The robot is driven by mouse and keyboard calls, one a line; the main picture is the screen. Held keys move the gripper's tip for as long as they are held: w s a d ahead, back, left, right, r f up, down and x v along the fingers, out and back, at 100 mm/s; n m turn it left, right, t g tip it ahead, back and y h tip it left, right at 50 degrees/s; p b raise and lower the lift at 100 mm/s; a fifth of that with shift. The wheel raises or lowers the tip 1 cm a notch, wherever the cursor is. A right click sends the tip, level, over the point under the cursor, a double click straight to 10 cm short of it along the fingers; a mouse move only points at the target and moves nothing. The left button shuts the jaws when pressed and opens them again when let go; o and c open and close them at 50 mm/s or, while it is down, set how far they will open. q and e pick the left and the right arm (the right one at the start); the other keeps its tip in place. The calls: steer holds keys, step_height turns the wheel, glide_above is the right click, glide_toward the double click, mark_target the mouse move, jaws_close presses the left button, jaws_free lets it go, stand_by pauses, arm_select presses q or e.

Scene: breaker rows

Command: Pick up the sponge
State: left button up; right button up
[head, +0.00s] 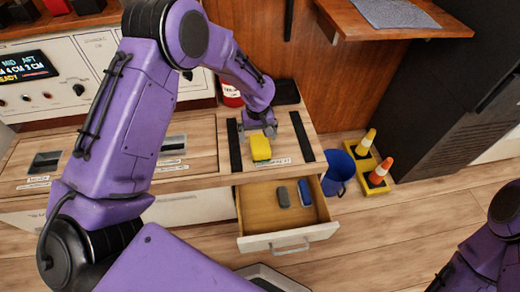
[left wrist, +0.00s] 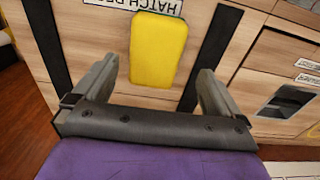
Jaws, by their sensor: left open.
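The yellow sponge (head: 260,148) lies on the wooden counter top (head: 220,140), between two black strips. It also shows in the left wrist view (left wrist: 158,48), on a wood surface by a label. My left gripper (head: 258,129) is above the counter, close behind the sponge in the head view. In the left wrist view its two fingers (left wrist: 150,82) are apart, with the sponge ahead and between their lines and nothing held. My right gripper is not in view; only part of my right arm shows at the lower right.
Below the counter an open drawer (head: 250,215) holds a grey item (head: 282,196) and a blue item (head: 304,192). A red bottle (head: 231,95) stands behind the gripper.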

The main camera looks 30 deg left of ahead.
mark_target(260, 143)
arm_select(q)
steer(key=f, duration=0.1)
steer(key=f+b, duration=0.1)
steer(key=f, duration=0.3)
steer(key=shift+w+d+f, duration=0.1)
steer(key=shift+w+d, duration=0.1)
steer(key=shift+d, duration=0.1)
steer(key=c, duration=1)
steer(key=shift+c, duration=0.2)
